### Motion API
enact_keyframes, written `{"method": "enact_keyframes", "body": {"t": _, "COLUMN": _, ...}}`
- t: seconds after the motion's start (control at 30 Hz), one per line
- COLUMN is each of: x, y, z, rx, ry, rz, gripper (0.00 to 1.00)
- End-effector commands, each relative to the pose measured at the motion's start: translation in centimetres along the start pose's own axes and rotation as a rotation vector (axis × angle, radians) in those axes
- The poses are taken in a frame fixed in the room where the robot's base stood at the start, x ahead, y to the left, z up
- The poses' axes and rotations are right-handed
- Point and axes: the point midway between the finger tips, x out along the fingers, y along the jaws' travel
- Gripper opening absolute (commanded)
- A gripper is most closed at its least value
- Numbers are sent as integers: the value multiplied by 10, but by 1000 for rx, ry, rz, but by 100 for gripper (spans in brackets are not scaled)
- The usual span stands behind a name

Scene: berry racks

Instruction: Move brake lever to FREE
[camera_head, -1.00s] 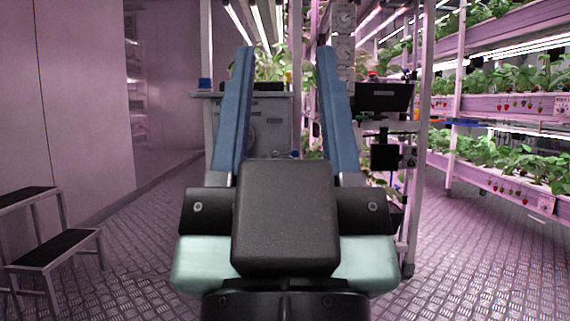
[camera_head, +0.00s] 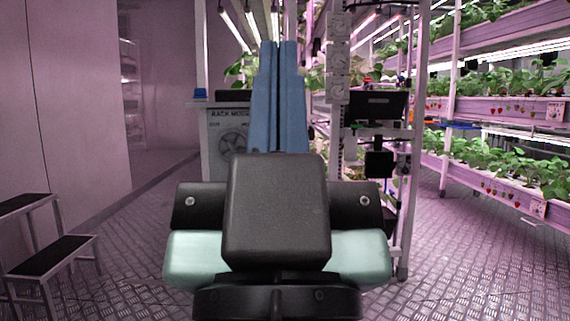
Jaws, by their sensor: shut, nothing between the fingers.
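My gripper (camera_head: 279,48) fills the middle of the view, its two long blue fingers together and pointing away from me, with nothing between them. Past the fingers stands a grey cabinet (camera_head: 215,150) with lettering that seems to read "RACK MOD..." and a round wheel-like mark (camera_head: 233,146). The fingers hide the cabinet's right part. I cannot make out a brake lever; it may be behind the fingers or too small to tell.
A two-step stool (camera_head: 66,246) stands at the left by the wall. Planted racks (camera_head: 500,178) line the right side. A post with a dark monitor (camera_head: 375,105) stands right of the fingers. The patterned metal floor (camera_head: 130,215) is clear between stool and cabinet.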

Motion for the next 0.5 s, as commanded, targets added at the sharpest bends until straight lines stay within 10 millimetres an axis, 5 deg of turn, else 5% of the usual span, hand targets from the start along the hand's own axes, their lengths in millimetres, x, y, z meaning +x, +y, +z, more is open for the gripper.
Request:
{"method": "enact_keyframes", "body": {"t": 0.1, "x": 42, "y": 0, "z": -40, "rx": 0, "ry": 1, "rz": 0, "gripper": 0}}
{"method": "enact_keyframes", "body": {"t": 0.5, "x": 132, "y": 0, "z": -126, "rx": 0, "ry": 1, "rz": 0, "gripper": 0}}
